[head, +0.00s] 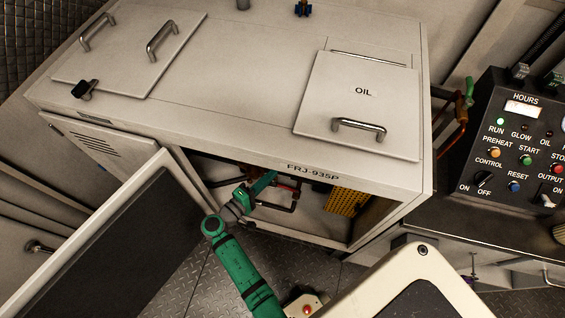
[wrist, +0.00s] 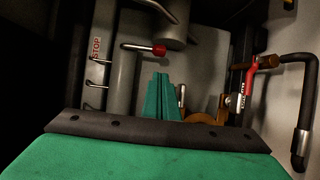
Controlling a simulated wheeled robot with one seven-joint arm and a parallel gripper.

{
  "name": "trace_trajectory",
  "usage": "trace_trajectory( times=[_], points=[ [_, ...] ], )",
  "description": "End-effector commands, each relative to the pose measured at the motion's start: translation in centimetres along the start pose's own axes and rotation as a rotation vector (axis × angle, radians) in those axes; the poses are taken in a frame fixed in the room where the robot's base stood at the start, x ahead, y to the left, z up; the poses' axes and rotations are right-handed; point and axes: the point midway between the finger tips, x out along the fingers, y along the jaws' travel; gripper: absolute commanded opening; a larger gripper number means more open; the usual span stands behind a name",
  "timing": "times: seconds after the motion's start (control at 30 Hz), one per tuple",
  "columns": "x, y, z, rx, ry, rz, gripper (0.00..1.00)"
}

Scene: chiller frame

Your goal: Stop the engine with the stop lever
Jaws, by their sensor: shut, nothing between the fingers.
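A thin metal lever with a red ball knob (wrist: 159,50) shows in the wrist view, pointing right from a grey upright pipe. In the head view my gripper (head: 264,182) reaches into the open front of the engine cabinet (head: 230,130). The lever cannot be made out there. The green RUN light (head: 500,121) is lit on the control panel (head: 487,155).
A red-handled valve (wrist: 250,80) and a bent dark pipe (wrist: 312,95) stand to the right in the wrist view. Two cabinet doors, left (head: 150,170) and right (head: 400,262), stand open around the opening. A yellow perforated guard (head: 347,202) is inside at right.

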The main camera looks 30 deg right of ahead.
Motion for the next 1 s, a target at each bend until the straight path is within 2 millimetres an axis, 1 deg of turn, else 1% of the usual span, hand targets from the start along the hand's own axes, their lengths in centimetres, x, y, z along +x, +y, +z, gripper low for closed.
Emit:
trace_trajectory(
  times=[0.17,0.4,0.6,0.8,1.0],
  points=[
    [2.0,0.0,0.1,0.001,-0.004,0.0,0.0],
    [5.8,0.0,-0.2,0.001,0.003,0.0,0.0],
    [8.3,0.0,-0.3,0.001,0.006,0.0,0.0],
    [9.6,-0.1,-0.2,0.0,0.004,-0.001,0.0],
    [9.7,-0.1,-0.1,0.0,0.004,-0.001,0.0]
  ],
)
